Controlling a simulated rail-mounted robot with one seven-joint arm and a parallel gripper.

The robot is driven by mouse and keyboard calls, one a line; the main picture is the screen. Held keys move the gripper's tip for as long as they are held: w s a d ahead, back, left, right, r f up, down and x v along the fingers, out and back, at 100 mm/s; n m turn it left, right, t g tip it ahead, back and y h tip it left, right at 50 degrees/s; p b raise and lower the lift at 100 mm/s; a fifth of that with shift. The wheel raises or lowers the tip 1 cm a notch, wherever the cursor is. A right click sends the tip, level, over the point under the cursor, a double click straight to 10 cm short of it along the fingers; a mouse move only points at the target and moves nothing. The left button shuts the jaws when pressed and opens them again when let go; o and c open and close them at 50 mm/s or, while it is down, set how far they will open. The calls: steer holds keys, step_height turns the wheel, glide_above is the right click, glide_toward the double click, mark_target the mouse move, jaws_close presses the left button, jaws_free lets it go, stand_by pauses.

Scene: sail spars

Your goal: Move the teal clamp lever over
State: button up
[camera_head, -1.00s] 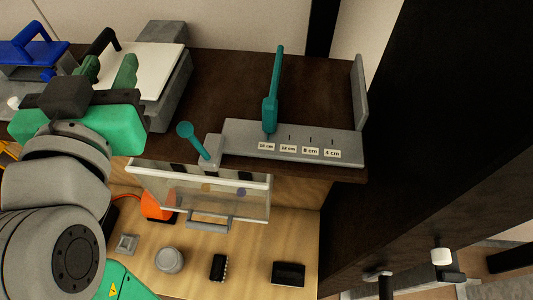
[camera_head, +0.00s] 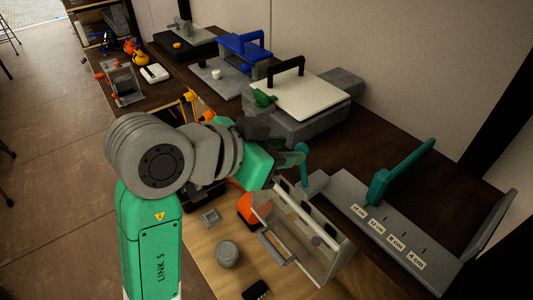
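The teal clamp lever (camera_head: 304,152) with its round end stands at the left end of a grey measuring plate (camera_head: 347,188), by a small grey block. Its lower part drops behind the clear box's edge. My gripper (camera_head: 292,162), with green fingers, is at the lever's left, very close to it in the picture. Whether it touches the lever cannot be told. The spacing of the fingers is hard to see.
A white press plate with black handle (camera_head: 297,97) and a blue-handled device (camera_head: 243,46) stand behind. An upright grey end plate (camera_head: 490,228) closes the right side.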

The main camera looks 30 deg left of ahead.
mark_target(297, 149)
steer(key=b+x, duration=0.1)
steer(key=x, duration=0.2)
steer(key=shift+s+f, duration=0.1)
steer(key=shift+c, duration=2.4)
steer(key=shift+s+a+f, duration=0.1)
steer(key=shift+s+a, duration=0.15)
steer(key=shift+s, duration=0.3)
steer(key=shift+s+a+f, duration=0.1)
steer(key=shift+s+a, duration=0.15)
steer(key=shift+s, duration=0.35)
